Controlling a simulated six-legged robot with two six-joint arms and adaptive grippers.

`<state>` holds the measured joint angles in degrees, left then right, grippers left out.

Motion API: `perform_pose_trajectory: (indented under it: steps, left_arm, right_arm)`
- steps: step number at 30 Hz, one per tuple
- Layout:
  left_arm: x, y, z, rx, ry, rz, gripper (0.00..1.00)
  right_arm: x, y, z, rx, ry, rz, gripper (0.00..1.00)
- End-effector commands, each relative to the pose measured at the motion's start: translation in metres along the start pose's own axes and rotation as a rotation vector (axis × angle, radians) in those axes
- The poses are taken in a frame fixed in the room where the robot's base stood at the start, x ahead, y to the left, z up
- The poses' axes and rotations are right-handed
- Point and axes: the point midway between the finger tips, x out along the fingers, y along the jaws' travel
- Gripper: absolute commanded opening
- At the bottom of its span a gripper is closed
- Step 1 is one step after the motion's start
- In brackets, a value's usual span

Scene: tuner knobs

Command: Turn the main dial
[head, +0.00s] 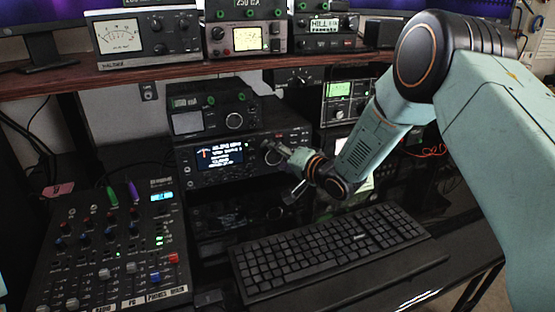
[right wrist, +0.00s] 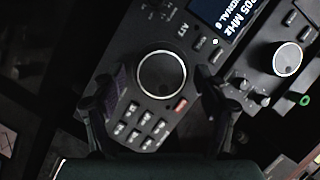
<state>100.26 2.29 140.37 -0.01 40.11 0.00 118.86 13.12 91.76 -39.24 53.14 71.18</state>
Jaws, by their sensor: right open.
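The radio (head: 196,178) with a lit blue display (head: 219,156) sits under the shelf. Its large round main dial (head: 271,157) is at the right of its front, partly hidden by my right gripper (head: 282,151). In the right wrist view the dial (right wrist: 162,74) is a black disc with a light rim, above several small buttons. My right gripper (right wrist: 160,95) is open there, one dark finger on each side of the dial. I cannot tell whether a finger touches it. My left gripper is out of view.
Another unit with a knob (head: 235,120) sits on top of the radio. A mixer (head: 110,245) with sliders stands at left, and a black keyboard (head: 325,250) lies in front. The wooden shelf (head: 150,77) carrying meters runs overhead.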

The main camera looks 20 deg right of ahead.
Motion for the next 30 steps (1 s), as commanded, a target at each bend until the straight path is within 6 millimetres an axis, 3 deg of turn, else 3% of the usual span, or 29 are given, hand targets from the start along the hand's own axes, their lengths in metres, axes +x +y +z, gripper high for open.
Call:
perform_pose_trajectory:
  steps: [7, 26, 30]
  left_arm:
    - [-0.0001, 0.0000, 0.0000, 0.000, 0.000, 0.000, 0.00]
    - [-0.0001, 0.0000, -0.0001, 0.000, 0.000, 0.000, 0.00]
    - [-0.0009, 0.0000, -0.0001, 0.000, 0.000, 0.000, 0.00]
  right_arm:
    - [0.0005, -0.0005, 0.0005, 0.001, 0.002, 0.001, 0.73]
    - [0.0003, -0.0004, 0.0008, 0.000, 0.001, 0.001, 0.20]
    - [0.0002, -0.0005, 0.0008, -0.004, 0.001, 0.003, 0.19]
